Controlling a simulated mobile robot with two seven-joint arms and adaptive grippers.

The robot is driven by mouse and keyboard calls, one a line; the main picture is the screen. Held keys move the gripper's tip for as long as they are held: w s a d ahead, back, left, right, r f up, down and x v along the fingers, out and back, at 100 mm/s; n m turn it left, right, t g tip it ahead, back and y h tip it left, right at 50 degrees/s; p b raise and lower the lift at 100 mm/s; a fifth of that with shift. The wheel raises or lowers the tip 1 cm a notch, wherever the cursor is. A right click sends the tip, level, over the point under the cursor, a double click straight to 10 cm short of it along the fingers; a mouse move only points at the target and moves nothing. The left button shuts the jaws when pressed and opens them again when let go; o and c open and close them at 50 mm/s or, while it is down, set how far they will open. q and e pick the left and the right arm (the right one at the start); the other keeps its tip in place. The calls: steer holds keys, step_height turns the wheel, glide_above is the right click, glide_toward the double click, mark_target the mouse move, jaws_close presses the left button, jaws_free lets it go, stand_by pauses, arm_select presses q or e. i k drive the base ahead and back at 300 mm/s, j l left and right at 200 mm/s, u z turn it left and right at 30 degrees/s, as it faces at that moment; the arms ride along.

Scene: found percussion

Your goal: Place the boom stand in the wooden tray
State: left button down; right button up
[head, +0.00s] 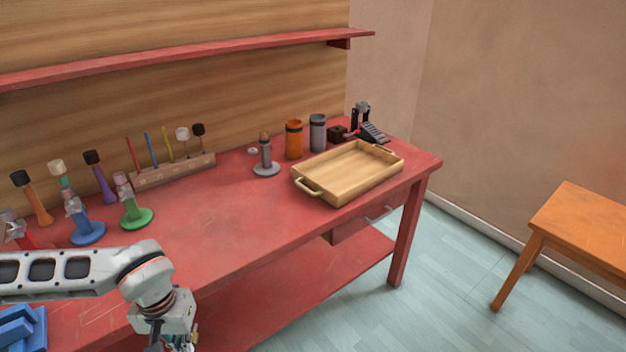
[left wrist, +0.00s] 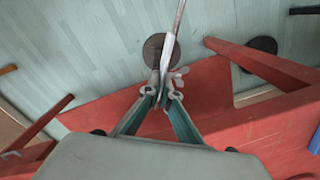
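The wooden tray (head: 312,197) lies on the right part of the red table and looks empty. My left gripper (head: 172,345) is at the bottom edge of the head view, in front of the table, left of the tray and partly cut off. In the left wrist view my left gripper (left wrist: 163,98) has its fingertips together on a thin grey rod with a dark round disc (left wrist: 158,52) beyond it. This looks like the boom stand (left wrist: 174,35). Most of it is outside the head view. My right gripper is not in view.
Coloured stands and a wooden rack (head: 175,171) line the back left. The table's front middle is clear. A red shelf (head: 190,57) overhangs.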

mark_target(335, 173)
steer(key=i+l, duration=0.15)
steer(key=l, duration=0.25)
steer(key=i+l, duration=0.1)
steer(key=l, duration=0.25)
steer(key=i+l, duration=0.15)
steer(key=l, duration=0.25)
steer(key=i+l, duration=0.1)
steer(key=l, duration=0.3)
steer(key=i+l, duration=0.15)
steer(key=l, duration=0.25)
steer(key=u, duration=0.05)
